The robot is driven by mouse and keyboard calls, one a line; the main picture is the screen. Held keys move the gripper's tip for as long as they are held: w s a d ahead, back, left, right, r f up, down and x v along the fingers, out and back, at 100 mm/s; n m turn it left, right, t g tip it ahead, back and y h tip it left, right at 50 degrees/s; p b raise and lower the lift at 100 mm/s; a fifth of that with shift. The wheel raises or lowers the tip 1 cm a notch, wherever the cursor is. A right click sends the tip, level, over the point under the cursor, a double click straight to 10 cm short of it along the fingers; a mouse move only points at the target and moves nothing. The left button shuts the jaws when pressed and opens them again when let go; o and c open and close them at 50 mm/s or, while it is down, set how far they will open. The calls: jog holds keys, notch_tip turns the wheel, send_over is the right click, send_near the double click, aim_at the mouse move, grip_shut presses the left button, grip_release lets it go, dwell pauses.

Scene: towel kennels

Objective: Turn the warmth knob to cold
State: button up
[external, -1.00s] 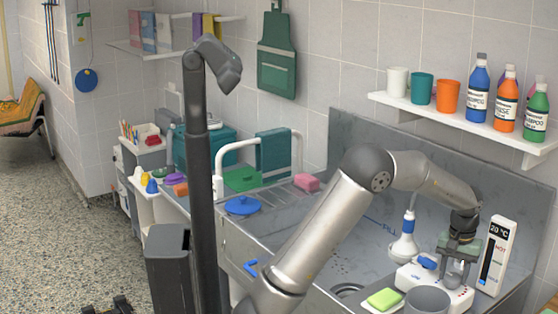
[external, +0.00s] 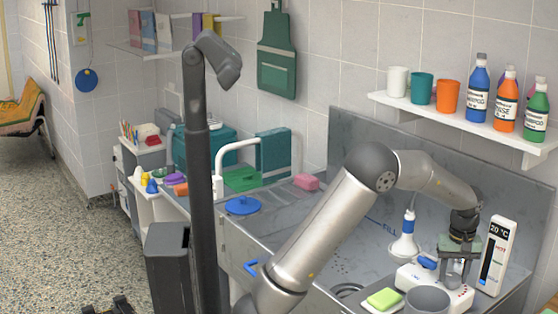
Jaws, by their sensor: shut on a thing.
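A white control box (external: 408,276) sits at the right end of the steel basin. It carries a blue knob or lever (external: 427,262) at its left and a knob at its right, largely hidden by my fingers. My gripper (external: 456,283) points down over the right part of the box, its fingers shut around that right-hand knob. I cannot read the knob's pointer or which way it faces. A white thermometer panel (external: 496,256) stands just right of the gripper, reading 20 °C, with a dark and blue column.
A grey cup (external: 428,299) and a green sponge (external: 384,299) are in front of the box. A white shower head (external: 404,246) stands left of it. A shelf (external: 460,125) with cups and bottles hangs above.

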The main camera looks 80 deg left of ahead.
aim_at(453, 276)
jog(key=o, duration=1)
notch_tip(453, 276, up, 18)
jog(key=shift+f+b, duration=0.25)
jog(key=shift+b, duration=0.15)
jog(key=s+d+f+m, duration=0.5)
jog(key=s, duration=0.4)
jog(key=s+d+f+m, duration=0.4)
jog(key=s+d+m, duration=0.1)
jog(key=s, duration=0.5)
jog(key=s+d+f+m, duration=0.5)
jog(key=s, duration=0.5)
jog(key=shift+d+f+t, duration=0.2)
jog(key=shift+f+t, duration=0.1)
jog(key=shift+f, duration=0.05)
